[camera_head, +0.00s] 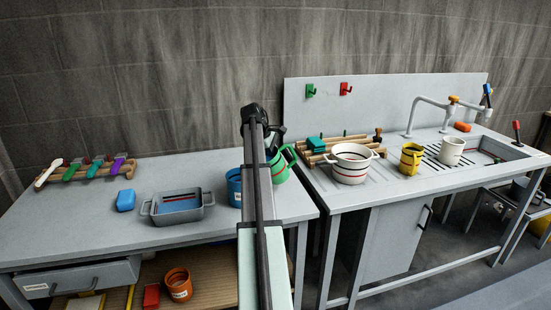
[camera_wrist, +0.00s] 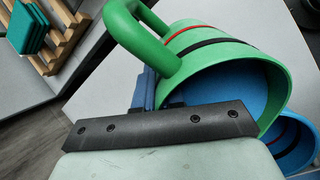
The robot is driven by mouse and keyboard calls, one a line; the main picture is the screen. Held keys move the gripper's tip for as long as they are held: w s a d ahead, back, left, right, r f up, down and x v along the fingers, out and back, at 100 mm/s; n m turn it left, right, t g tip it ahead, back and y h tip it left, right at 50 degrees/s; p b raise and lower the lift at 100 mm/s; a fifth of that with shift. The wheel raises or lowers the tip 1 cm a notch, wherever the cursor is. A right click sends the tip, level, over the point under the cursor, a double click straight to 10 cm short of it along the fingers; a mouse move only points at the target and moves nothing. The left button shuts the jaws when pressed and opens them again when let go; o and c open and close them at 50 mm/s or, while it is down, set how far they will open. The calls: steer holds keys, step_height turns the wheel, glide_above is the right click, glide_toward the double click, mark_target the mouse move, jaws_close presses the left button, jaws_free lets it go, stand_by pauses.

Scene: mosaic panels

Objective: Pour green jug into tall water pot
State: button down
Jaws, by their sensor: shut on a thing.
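The green jug (camera_head: 280,168) is partly hidden behind my arm, at the right end of the left table. In the wrist view the green jug (camera_wrist: 232,52) is tilted, with red and black bands and blue inside. My gripper (camera_wrist: 150,92) is shut on the jug at its handle side; the exact grip is partly hidden. A blue pot (camera_head: 235,186) stands on the table just left of my arm, and a blue rim (camera_wrist: 296,145) shows below the jug in the wrist view. I cannot tell which vessel is the tall water pot.
A grey basin (camera_head: 178,208) and a blue block (camera_head: 126,200) are on the left table. On the sink counter stand a white two-handled pot (camera_head: 351,166), a yellow jug (camera_head: 411,160) and a white cup (camera_head: 451,152). A wooden rack (camera_head: 322,155) is behind them.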

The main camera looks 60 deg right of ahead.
steer(key=shift+w+a+r+g+h, duration=0.6)
steer(key=shift+a+r+g+h, duration=0.15)
steer(key=shift+r+h, duration=0.2)
stand_by(1.9)
steer(key=shift+w+a+r+g+h, duration=0.15)
steer(key=shift+r+g+h, duration=0.15)
steer(key=shift+r+h, duration=0.15)
steer(key=shift+w+a+r+g+h, duration=0.1)
steer(key=shift+a+r+g+h, duration=0.1)
steer(key=shift+r+g+h, duration=0.25)
steer(key=shift+w+a+r+g+h, duration=0.1)
steer(key=shift+a+r+g+h, duration=0.1)
steer(key=shift+r+h, duration=0.3)
stand_by(2.1)
steer(key=shift+d+f+y, duration=0.1)
steer(key=shift+f+y, duration=0.05)
steer(key=shift+y, duration=0.2)
stand_by(0.5)
